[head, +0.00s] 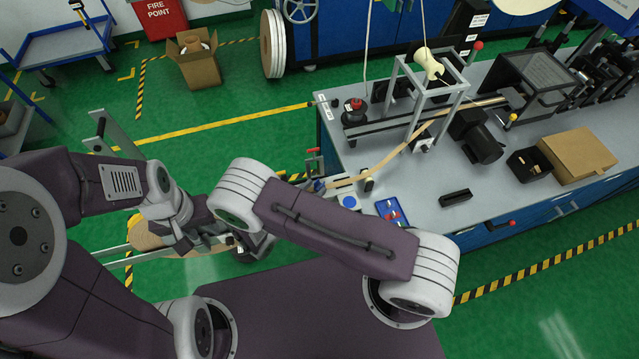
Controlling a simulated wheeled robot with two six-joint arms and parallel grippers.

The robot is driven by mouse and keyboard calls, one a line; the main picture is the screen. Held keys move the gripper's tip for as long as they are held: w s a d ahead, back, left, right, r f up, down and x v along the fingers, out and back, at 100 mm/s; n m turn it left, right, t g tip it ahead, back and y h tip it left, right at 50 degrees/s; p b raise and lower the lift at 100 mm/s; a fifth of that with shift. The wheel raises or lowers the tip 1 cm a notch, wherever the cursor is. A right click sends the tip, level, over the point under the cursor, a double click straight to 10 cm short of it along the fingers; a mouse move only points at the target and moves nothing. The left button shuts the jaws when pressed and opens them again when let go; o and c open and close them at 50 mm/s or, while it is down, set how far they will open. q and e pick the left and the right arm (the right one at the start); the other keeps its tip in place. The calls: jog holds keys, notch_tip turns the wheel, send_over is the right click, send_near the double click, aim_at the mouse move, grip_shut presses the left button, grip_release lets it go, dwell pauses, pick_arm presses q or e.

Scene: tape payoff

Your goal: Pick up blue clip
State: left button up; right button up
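A small blue piece (319,185) shows at the near left corner of the bench, beside the end of the tan tape (404,150); it is too small to tell for sure whether it is the blue clip. A blue tray (379,206) with small red and pale items lies on the bench near its front edge. My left gripper (207,238) is over the floor left of the bench, apart from these things; its fingers are not clear. My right arm folds back toward the left, and its gripper is largely hidden behind the arm, so its fingers cannot be made out.
The grey bench (440,195) carries a metal frame (408,90) with a cream spool (426,63), a black motor (480,140), a cardboard box (577,155) and a black block (456,197). A tan reel stands low left, partly behind my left arm. Green floor is open at the left.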

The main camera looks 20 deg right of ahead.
aim_at(316, 186)
jog(key=p+x, duration=0.1)
jog(key=x, duration=0.3)
jog(key=shift+w+f, duration=0.15)
jog(key=shift+f, duration=0.05)
jog(key=shift+a+r, duration=0.15)
grip_shut()
